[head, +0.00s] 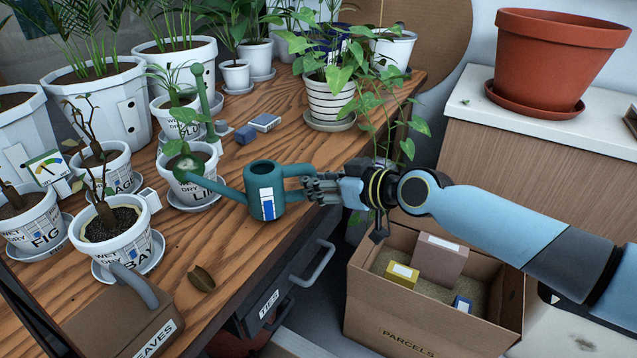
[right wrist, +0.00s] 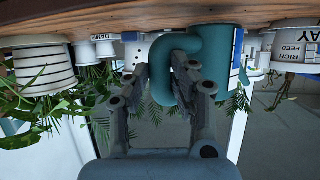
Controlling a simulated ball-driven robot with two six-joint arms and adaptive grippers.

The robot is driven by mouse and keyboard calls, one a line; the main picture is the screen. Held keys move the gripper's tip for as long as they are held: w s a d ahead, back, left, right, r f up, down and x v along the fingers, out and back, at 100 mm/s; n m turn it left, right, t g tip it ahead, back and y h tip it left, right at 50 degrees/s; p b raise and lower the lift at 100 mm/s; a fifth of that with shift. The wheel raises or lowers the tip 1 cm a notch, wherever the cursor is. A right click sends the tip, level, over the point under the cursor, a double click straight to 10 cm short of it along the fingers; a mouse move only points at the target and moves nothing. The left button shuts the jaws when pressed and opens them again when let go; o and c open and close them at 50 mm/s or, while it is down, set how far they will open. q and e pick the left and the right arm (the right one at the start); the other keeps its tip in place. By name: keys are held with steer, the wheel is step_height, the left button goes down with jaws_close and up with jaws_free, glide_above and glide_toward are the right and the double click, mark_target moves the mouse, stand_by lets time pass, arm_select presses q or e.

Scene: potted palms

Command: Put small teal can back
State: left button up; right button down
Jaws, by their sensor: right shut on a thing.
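The small teal watering can (head: 265,200) is upright near the front edge of the wooden bench, its spout pointing left across a labelled white pot (head: 190,190). A blue and white label marks its front. My right gripper (head: 312,187) comes in from the right and is shut on the can's handle. In the right wrist view, which is upside down, the fingers (right wrist: 170,78) close around the teal handle, with the can's body (right wrist: 218,60) beside them. I cannot tell whether the can's base touches the bench. My left gripper is not in view.
Several labelled pots crowd the bench (head: 225,250) at left. A trailing plant in a striped pot (head: 328,100) stands behind my gripper. A parcel box (head: 415,318) is on the floor below my right arm. A terracotta pot (head: 550,60) stands on the cabinet.

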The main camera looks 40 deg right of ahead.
steer(key=c, duration=1.1)
jaws_free()
